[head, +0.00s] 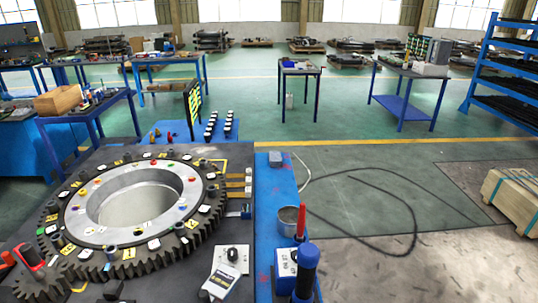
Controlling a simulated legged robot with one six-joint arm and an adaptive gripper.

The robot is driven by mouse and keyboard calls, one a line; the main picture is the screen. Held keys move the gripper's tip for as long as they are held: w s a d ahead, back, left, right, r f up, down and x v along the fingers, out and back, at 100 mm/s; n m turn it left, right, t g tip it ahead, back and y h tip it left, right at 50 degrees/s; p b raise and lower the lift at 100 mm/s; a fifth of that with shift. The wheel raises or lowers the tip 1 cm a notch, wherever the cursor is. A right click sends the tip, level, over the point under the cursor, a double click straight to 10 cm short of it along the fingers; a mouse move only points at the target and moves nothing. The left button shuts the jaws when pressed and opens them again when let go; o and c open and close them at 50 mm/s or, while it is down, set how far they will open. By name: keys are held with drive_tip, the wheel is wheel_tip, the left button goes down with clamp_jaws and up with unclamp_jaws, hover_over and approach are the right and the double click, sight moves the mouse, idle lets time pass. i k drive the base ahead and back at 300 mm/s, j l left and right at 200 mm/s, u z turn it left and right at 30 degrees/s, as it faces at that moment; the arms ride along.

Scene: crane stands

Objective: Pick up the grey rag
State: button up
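I cannot make out a grey rag for sure in the head view. A small grey block-like item (275,159) lies at the far end of the blue strip (268,208) along the right side of the near bench; it is too small to tell whether it is cloth. My gripper is not in view.
A large toothed gear ring (75,258) with small labelled parts fills the near bench. A grey cup (289,220), a red-handled tool (301,222) and a blue-topped cylinder (305,270) stand at its right edge. A cable (378,243) lies on open floor; a wooden crate (515,202) is right.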

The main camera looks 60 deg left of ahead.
sight(275, 159)
drive_tip(key=i+j+u, duration=0.15)
drive_tip(key=i+u, duration=0.2)
drive_tip(key=i, duration=0.25)
drive_tip(key=i+u, duration=0.35)
drive_tip(key=i, duration=0.25)
drive_tip(key=i+l+u, duration=0.35)
drive_tip(key=i, duration=0.2)
drive_tip(key=i+j+u, duration=0.15)
drive_tip(key=i+u, duration=0.25)
drive_tip(key=i+j+u, duration=0.1)
drive_tip(key=i+u, duration=0.5)
drive_tip(key=u, duration=0.15)
drive_tip(key=i+l+u, duration=0.15)
drive_tip(key=i+u, duration=0.85)
drive_tip(key=i, duration=0.25)
